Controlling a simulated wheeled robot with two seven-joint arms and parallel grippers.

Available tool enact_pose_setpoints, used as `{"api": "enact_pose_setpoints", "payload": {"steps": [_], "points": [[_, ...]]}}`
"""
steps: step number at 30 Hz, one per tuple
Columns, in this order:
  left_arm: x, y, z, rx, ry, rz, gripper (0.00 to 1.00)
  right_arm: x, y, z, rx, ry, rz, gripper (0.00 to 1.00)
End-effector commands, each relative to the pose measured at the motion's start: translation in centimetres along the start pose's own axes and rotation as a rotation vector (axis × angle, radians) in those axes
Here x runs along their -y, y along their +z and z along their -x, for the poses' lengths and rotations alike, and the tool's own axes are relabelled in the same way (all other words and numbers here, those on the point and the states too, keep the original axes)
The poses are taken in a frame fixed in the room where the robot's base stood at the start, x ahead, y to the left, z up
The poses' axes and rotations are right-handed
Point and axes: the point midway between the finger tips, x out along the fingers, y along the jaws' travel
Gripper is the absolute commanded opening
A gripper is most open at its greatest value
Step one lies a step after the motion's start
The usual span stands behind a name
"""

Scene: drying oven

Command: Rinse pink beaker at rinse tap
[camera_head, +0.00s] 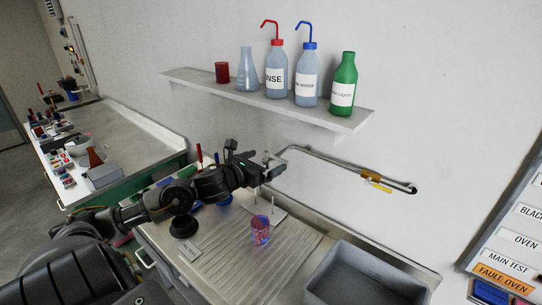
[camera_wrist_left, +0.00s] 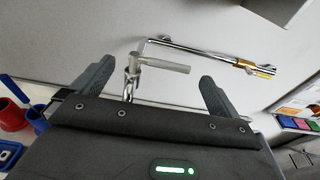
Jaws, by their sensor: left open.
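The pink beaker (camera_head: 260,230), a see-through pinkish-purple vessel, stands upright on the ribbed drainboard (camera_head: 225,250). The wall tap (camera_head: 335,160) is a thin metal pipe with a brass valve and a yellow lever (camera_head: 378,186). My left gripper (camera_head: 272,163) is open and empty, above and behind the beaker, near the tap's free end. In the left wrist view its spread fingers (camera_wrist_left: 157,80) appear on either side of the pipe's end (camera_wrist_left: 163,64); whether they touch it I cannot tell. The tap's brass valve (camera_wrist_left: 245,64) shows to the right there. My right gripper is out of view.
A grey sink basin (camera_head: 365,280) lies right of the drainboard. A wall shelf (camera_head: 270,103) above holds bottles, a flask and a red cup (camera_head: 222,72). A cluttered bench (camera_head: 120,145) stands at left.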

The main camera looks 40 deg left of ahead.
Motion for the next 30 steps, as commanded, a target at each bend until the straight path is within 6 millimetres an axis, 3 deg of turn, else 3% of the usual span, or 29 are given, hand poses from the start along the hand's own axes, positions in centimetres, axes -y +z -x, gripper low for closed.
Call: {"api": "enact_pose_setpoints", "payload": {"steps": [9,19,28,30], "points": [[0.1,0.1,-3.1,0.000,-0.001,0.000,1.00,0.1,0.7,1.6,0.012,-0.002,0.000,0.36],[0.1,0.0,-3.4,0.000,-0.002,-0.001,1.00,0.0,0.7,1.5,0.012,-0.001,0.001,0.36],[0.1,0.0,-3.4,0.000,-0.002,-0.001,0.62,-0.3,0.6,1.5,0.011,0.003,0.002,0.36],[0.1,0.0,-3.4,0.000,-0.006,-0.003,0.62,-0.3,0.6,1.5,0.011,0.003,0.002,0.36]]}}
